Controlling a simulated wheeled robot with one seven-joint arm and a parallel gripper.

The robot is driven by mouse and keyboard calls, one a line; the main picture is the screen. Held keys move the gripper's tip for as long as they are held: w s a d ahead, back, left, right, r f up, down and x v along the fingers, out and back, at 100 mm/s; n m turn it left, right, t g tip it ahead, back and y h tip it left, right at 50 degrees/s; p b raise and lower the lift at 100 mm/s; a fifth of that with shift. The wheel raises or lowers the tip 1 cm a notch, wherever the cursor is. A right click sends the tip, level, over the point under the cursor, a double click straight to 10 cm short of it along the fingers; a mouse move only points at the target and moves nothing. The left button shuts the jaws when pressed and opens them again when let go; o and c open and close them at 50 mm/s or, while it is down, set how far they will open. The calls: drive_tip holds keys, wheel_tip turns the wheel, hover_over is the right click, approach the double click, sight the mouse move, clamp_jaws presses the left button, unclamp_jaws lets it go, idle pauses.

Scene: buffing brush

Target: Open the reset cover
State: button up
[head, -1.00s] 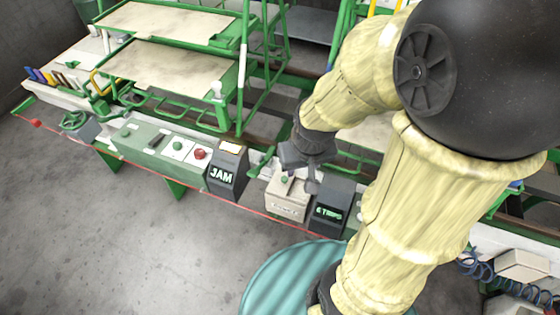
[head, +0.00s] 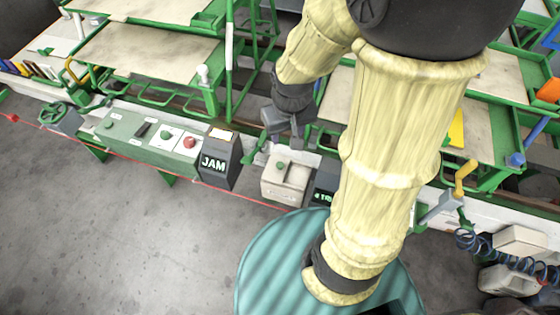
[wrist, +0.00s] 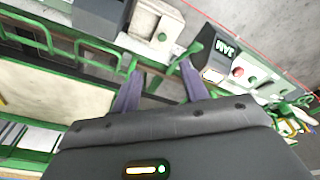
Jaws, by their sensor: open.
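A beige box (head: 287,178) with a small green knob on it stands on the console ledge. It seems to be the reset unit, but I cannot read its label or make out a raised cover. It also shows at the top of the wrist view (wrist: 155,25), closed as far as I can see. My gripper (head: 280,143) is just behind the box, toward its left side, apart from it. In the wrist view my two fingers (wrist: 160,82) are spread with nothing between them. The box lies beyond the fingertips.
A dark JAM box (head: 218,160) stands left of the beige box, with a green lever (wrist: 188,52) between them. A dark counter display (head: 324,195) is close on the right, partly hidden by my arm. A green panel (head: 140,133) with buttons lies farther left.

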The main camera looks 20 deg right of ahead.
drive_tip(key=n+g+b, duration=0.1)
drive_tip(key=g+b, duration=0.1)
hover_over(281, 164)
wheel_tip(281, 164, down, 6)
drive_tip(key=shift+a+r, duration=0.15)
drive_tip(key=shift+r, duration=0.05)
drive_tip(key=shift+f, duration=0.1)
wheel_tip(281, 164, down, 17)
drive_tip(key=shift+f+b, duration=0.15)
drive_tip(key=shift+b, duration=1.05)
drive_tip(key=shift+c, duration=0.3)
clamp_jaws()
